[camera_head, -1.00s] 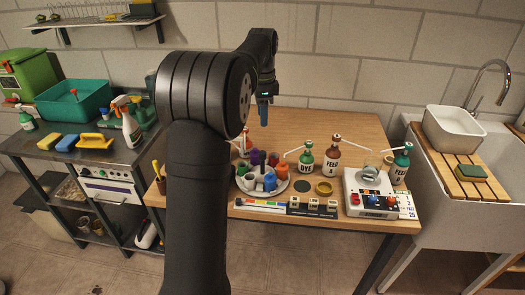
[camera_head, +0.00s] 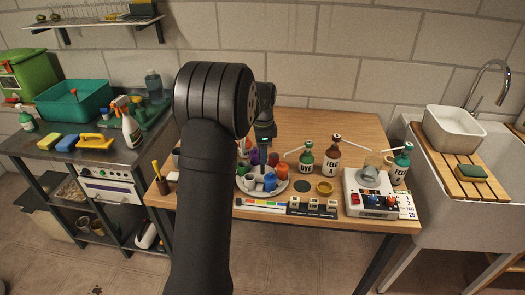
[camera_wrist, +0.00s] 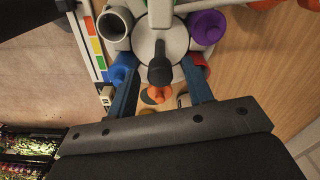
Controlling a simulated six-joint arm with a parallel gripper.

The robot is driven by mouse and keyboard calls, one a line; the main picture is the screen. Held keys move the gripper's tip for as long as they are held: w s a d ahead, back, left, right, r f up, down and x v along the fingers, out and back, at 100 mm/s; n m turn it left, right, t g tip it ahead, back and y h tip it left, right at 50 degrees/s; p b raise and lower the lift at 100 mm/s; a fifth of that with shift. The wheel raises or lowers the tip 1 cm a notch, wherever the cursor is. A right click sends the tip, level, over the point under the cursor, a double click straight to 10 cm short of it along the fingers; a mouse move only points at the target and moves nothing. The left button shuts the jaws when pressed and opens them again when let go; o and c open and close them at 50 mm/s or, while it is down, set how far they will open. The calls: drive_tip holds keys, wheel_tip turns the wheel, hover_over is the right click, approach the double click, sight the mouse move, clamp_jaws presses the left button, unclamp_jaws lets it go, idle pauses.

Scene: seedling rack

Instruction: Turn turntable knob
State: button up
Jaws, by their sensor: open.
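The turntable (camera_head: 246,189) is a round pale tray on the wooden table, with several coloured cups around its rim. In the wrist view its light hub (camera_wrist: 148,45) carries a dark upright knob (camera_wrist: 160,70) at the centre. My gripper (camera_wrist: 159,68) is open, with one blue finger on each side of the knob and visible gaps between. In the head view my gripper (camera_head: 264,160) points down over the middle of the turntable, and the knob cannot be made out there. I cannot tell how far the fingertips reach down beside the knob.
Purple (camera_wrist: 208,27), blue (camera_wrist: 123,68) and grey (camera_wrist: 115,25) cups sit close around my fingers. Green (camera_head: 306,160) and brown (camera_head: 331,157) bottles and a white device (camera_head: 372,203) stand to the right. The table's back right is clear.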

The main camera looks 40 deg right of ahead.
drive_tip(key=c, duration=1)
